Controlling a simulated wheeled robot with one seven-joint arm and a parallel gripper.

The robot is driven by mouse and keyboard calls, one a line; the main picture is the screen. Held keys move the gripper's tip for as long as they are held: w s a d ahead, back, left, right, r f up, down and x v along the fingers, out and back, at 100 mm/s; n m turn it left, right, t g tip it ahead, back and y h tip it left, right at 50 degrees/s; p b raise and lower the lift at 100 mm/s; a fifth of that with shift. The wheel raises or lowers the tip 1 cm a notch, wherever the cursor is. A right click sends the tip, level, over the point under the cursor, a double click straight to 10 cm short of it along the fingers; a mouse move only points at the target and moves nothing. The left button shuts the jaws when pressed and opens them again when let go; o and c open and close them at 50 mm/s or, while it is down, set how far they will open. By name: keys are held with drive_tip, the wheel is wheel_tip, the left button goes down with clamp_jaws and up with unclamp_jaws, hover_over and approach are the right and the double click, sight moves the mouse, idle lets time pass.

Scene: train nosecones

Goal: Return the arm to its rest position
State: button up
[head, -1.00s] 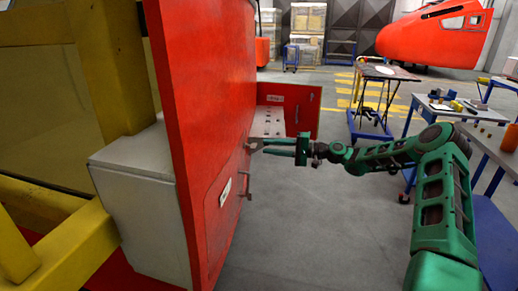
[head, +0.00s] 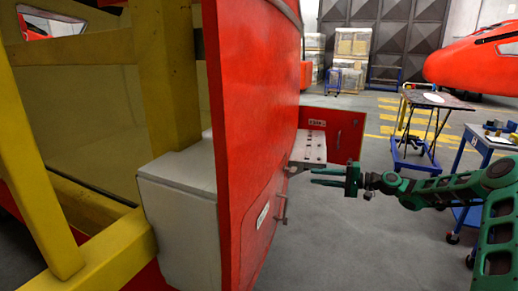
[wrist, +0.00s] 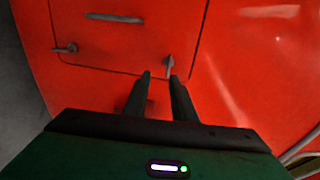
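My green arm reaches in from the right in the head view. My gripper (head: 312,177) has two parallel fingers with a gap between them, and nothing shows in it. It points left toward the red panel (head: 245,120), to the right of and apart from its surface. In the wrist view, the gripper fingertips (wrist: 160,75) point at the red surface (wrist: 125,45). A small metal handle (wrist: 168,66) shows just beyond the right fingertip; it appears apart from the fingers.
An open red flap with a perforated grey shelf (head: 311,147) stands just beyond my gripper. A yellow frame (head: 170,70) and a grey box (head: 180,215) are at left. Tables and a blue trolley (head: 420,160) are at right. Grey floor is free below the arm.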

drive_tip(key=s+a+f+n+g+h, duration=0.1)
drive_tip(key=s+f+g+h, duration=0.1)
drive_tip(key=s+g+h, duration=0.3)
drive_tip(key=s+a+f+n+h, duration=0.1)
drive_tip(key=s+a+f+h, duration=0.15)
drive_tip(key=s, duration=0.55)
drive_tip(key=s+d+r+m+h, duration=0.1)
drive_tip(key=s+d+r+h, duration=0.1)
drive_tip(key=s, duration=1.2)
drive_tip(key=s+d+r+m+g+h, duration=0.1)
drive_tip(key=s+d+r+h, duration=0.2)
drive_tip(key=s+d, duration=0.4)
drive_tip(key=s+d+r+m+g+h, duration=0.1)
drive_tip(key=s+d+r+h, duration=0.2)
drive_tip(key=s, duration=1.8)
drive_tip(key=shift+d+r, duration=0.55)
drive_tip(key=shift+d, duration=0.1)
drive_tip(key=shift+w, duration=0.1)
drive_tip(key=shift+w+f, duration=0.25)
drive_tip(key=shift+w, duration=0.35)
